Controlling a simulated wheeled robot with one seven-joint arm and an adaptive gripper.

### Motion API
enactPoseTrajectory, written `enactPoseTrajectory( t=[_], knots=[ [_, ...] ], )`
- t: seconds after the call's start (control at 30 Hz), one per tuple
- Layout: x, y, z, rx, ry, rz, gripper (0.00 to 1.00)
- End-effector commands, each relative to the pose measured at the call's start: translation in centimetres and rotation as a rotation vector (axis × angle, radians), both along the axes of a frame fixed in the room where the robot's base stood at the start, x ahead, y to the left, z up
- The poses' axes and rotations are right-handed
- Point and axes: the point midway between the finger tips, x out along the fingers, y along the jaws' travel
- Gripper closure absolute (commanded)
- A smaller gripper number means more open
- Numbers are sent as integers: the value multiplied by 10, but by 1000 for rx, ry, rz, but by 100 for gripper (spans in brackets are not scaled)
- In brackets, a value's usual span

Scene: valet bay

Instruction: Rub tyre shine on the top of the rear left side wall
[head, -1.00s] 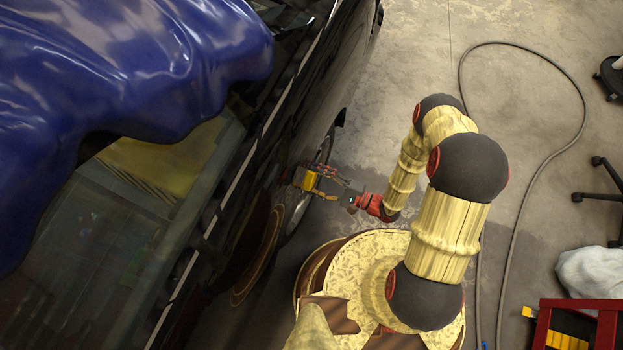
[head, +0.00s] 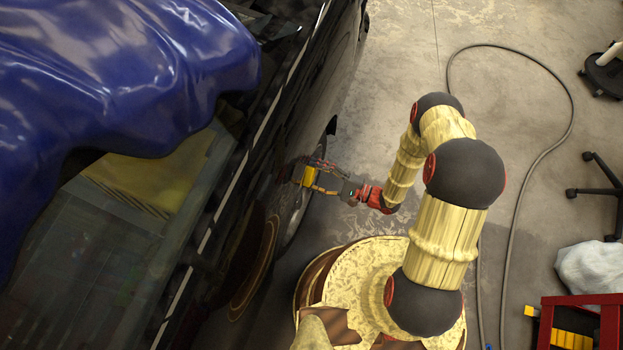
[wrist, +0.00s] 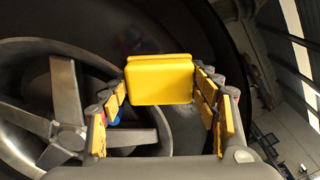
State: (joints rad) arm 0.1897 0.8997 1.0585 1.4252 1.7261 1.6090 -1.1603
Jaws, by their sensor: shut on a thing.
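My gripper (head: 314,177) is shut on a yellow applicator block (wrist: 160,80), held between its two padded fingers. In the wrist view, the block is in front of the dark tyre side wall (wrist: 185,30), above and right of the grey spoked wheel rim (wrist: 72,92). I cannot tell if the block touches the rubber. In the head view, the wheel (head: 297,214) shows only edge-on, low on the side of the dark car (head: 262,165), and the gripper reaches its upper part. The side wall behind the block is hidden.
A blue cover (head: 120,70) drapes over the car. A grey hose (head: 572,110) loops on the concrete floor at right. A black wheeled chair base (head: 600,190), a white cloth or bag (head: 590,268) and a red-framed cart (head: 580,300) are at the right edge.

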Motion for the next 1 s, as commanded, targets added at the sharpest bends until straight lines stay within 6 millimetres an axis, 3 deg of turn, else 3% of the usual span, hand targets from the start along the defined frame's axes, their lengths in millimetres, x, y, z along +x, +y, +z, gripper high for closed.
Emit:
enactPoseTrajectory(
  t=[1.0],
  knots=[
    [53, -19, 0, -1, -2, 0, 60]
  ],
)
